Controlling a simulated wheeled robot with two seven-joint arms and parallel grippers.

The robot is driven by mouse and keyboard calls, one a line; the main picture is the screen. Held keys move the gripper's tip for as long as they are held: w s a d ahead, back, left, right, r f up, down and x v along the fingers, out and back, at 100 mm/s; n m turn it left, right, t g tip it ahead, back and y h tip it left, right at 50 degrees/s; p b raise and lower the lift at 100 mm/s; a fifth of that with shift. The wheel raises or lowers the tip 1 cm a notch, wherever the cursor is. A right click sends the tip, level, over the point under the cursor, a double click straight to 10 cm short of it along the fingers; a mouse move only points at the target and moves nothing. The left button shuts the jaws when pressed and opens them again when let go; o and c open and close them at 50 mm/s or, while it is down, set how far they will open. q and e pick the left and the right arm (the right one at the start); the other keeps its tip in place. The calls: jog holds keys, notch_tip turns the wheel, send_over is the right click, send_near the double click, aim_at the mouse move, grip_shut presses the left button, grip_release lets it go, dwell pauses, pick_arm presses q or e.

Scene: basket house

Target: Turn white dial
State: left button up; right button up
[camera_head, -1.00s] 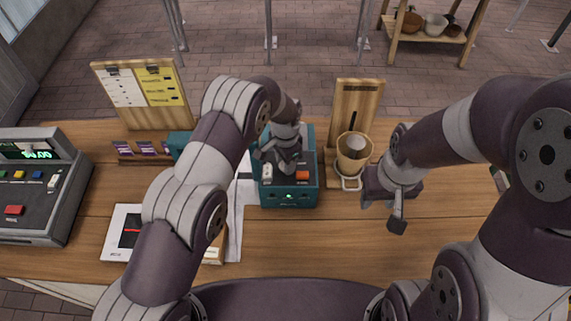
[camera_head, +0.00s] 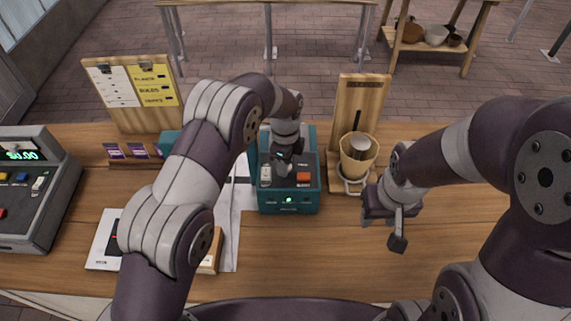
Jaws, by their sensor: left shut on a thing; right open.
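A teal device (camera_head: 289,200) with a dark top panel stands on the wooden counter near the middle. Its top carries a white switch (camera_head: 266,171) on the left and a red-orange button (camera_head: 303,177) on the right. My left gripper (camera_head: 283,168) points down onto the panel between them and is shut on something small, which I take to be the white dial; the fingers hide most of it. My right gripper (camera_head: 396,228) is open and empty over the counter, right of the device.
A wooden stand with a beige cup (camera_head: 358,160) stands right of the device. A cash register (camera_head: 30,190) is at the far left, with a clipboard board (camera_head: 133,95) behind. A white-edged box (camera_head: 104,240) and paper lie left. The front right counter is clear.

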pick_arm(q)
jog(key=shift+m, duration=0.6)
jog(key=shift+r+b, duration=0.1)
jog(key=shift+b, duration=0.2)
jog(key=o, duration=1.1)
jog(key=shift+c, duration=0.2)
jog(key=shift+w+r+b, duration=0.1)
jog(key=shift+r+b, duration=0.2)
jog(key=shift+b, duration=0.05)
notch_tip(320, 180, up, 4)
jog(key=shift+r+b, duration=0.1)
jog(key=shift+b, duration=0.4)
notch_tip(320, 180, up, 8)
jog(key=p, duration=0.7)
